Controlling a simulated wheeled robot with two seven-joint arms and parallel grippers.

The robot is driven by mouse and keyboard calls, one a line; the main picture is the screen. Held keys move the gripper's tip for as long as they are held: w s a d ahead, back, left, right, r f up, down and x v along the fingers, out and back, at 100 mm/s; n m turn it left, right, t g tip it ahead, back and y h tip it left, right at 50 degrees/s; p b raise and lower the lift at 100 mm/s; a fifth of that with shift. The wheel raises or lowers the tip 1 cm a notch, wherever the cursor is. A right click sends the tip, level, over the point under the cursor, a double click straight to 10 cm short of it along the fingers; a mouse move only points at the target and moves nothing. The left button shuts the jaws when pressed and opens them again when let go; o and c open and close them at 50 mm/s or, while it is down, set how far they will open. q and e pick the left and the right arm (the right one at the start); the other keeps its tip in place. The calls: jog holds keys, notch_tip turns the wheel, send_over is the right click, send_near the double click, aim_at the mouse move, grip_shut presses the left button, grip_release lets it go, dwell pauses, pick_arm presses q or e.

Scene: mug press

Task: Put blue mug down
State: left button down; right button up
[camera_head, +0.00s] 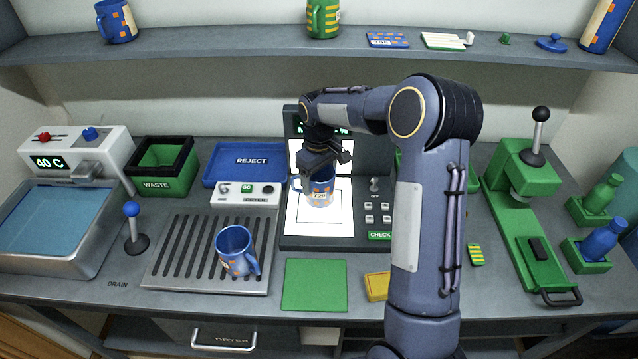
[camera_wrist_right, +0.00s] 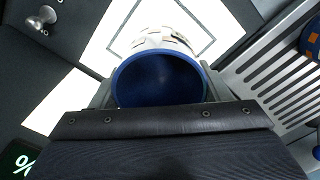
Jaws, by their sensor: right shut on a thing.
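The blue mug (camera_head: 319,192), with orange and white marks and a "720" label, is upright over the lit white panel (camera_head: 335,231) of the checking station. My right gripper (camera_head: 325,165) comes down on it from above and is shut on it. In the right wrist view the mug's round blue opening (camera_wrist_right: 160,78) faces the camera, between the fingers. Whether the mug's base touches the panel cannot be told. My left gripper does not show.
A second blue mug (camera_head: 235,251) stands on the slotted drain rack (camera_head: 171,257) to the left. A blue reject tray (camera_head: 245,164) lies behind it. A green mat (camera_head: 315,286) lies bare in front. A green press (camera_head: 527,205) stands at right. My arm hides part of the station's right side.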

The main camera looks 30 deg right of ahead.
jog(key=shift+f, duration=1.5)
jog(key=o, duration=1.3)
